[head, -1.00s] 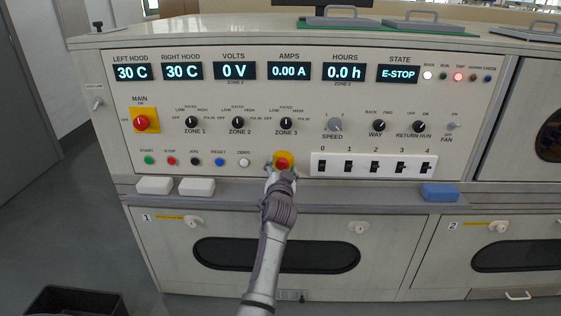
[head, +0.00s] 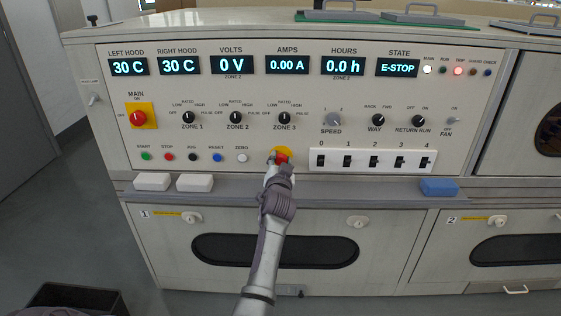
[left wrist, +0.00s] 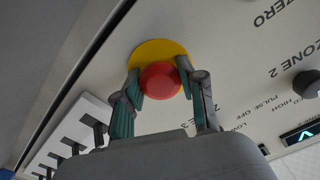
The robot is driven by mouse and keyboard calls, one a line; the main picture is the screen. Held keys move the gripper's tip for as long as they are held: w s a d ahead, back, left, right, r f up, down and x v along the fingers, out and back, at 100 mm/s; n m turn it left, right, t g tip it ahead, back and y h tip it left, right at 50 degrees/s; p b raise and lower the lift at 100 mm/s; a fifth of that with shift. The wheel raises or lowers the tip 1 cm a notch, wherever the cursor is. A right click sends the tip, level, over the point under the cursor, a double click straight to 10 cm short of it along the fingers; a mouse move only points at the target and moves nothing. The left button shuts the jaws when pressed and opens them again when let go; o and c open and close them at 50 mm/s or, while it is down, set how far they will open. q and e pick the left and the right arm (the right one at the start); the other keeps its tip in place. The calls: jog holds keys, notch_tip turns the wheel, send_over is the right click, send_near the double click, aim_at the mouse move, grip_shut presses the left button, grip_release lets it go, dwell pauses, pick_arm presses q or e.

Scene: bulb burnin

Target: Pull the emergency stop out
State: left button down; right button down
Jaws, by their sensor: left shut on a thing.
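The emergency stop is a red mushroom button (left wrist: 160,80) on a round yellow plate (left wrist: 150,50), low on the control panel. In the head view the red button (head: 281,157) is partly covered by my left gripper (head: 278,165), with the yellow plate showing around it. In the left wrist view my left gripper (left wrist: 161,88) has one finger on each side of the red cap and is shut on it. The state display (head: 397,68) reads E-STOP, and a red TRIP lamp (head: 458,71) is lit. My right gripper is not in view.
A row of small push buttons (head: 193,157) lies left of the stop, and a white strip of numbered switches (head: 372,160) lies right. Zone knobs (head: 285,118) sit above. A ledge below carries white blocks (head: 194,182) and a blue block (head: 439,187).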

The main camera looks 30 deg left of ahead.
pick_arm(q)
jog(key=shift+s+d+f, duration=0.1)
jog(key=shift+s+d, duration=0.2)
jog(key=shift+s, duration=0.2)
jog(key=shift+f, duration=0.1)
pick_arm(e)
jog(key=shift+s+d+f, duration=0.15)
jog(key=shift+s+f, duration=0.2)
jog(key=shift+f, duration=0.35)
pick_arm(q)
jog(key=c, duration=0.6)
grip_release()
jog(key=shift+c, duration=0.2)
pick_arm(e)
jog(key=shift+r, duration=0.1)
pick_arm(q)
jog(key=v, duration=0.7)
jog(key=shift+s+d, duration=0.2)
jog(key=shift+s, duration=0.05)
